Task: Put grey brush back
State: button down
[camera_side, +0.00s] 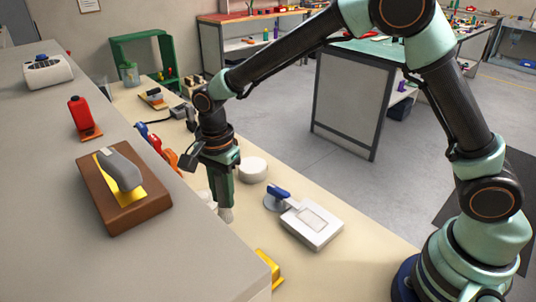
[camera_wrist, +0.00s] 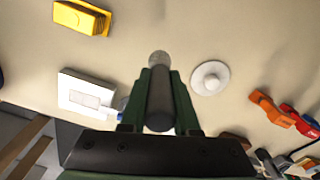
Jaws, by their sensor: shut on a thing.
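My gripper (camera_side: 220,198) points down over the beige bench and is shut on the grey brush. In the wrist view the brush's dark grey handle (camera_wrist: 160,105) lies between the two green fingers. Its pale round tip (camera_wrist: 159,58) sticks out past the fingertips. In the side view only the pale bristle end (camera_side: 226,214) shows below the fingers; the handle is hidden. I cannot tell whether the bristles touch the bench. A white round piece with a raised centre (camera_wrist: 210,78) stands beside the brush, to its right in the wrist view.
A white box with a blue-handled part (camera_side: 312,224) lies to the right, with a white cylinder (camera_side: 253,169) behind my gripper. A yellow block (camera_side: 268,268) is near the front. Orange and blue tools (camera_side: 172,160) lie along the raised grey counter (camera_side: 190,265), which borders the bench.

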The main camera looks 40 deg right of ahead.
aim_at(225, 209)
jog(key=shift+f, duration=2.35)
jog(key=shift+f, duration=0.2)
jog(key=c, duration=0.7)
grip_release()
jog(key=shift+o, duration=0.2)
jog(key=shift+r, duration=0.1)
